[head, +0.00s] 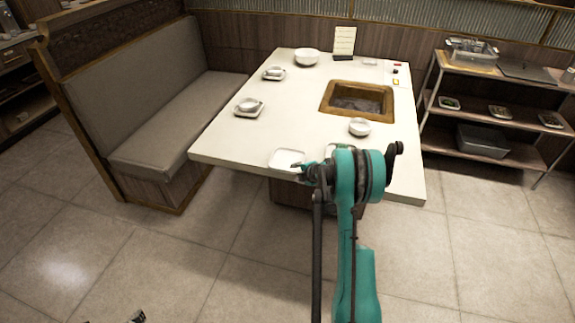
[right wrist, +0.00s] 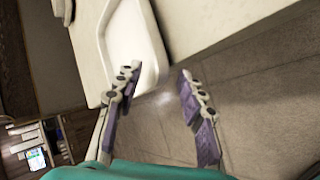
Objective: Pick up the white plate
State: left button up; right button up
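The white plate (head: 287,159) is square with a raised rim and lies near the front edge of the white table. It also shows in the right wrist view (right wrist: 130,45), empty where visible. My right gripper (head: 304,172) is at the plate's front right side. In the right wrist view it (right wrist: 160,74) is open, with one fingertip in front of the plate and the other beyond its edge. Nothing is between the fingers in a firm hold; whether they touch the plate is unclear. My left gripper (head: 134,318) shows only as dark tips at the bottom edge.
The table (head: 235,140) bears bowls on saucers (head: 247,107), a large bowl (head: 307,57), a small bowl (head: 359,127) and a wood-framed well (head: 357,98). Another dish is partly hidden behind my right arm. A bench (head: 175,115) is left, a shelf (head: 490,107) right. The front floor is clear.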

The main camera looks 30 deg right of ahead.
jog(key=shift+r, duration=0.15)
grip_shut()
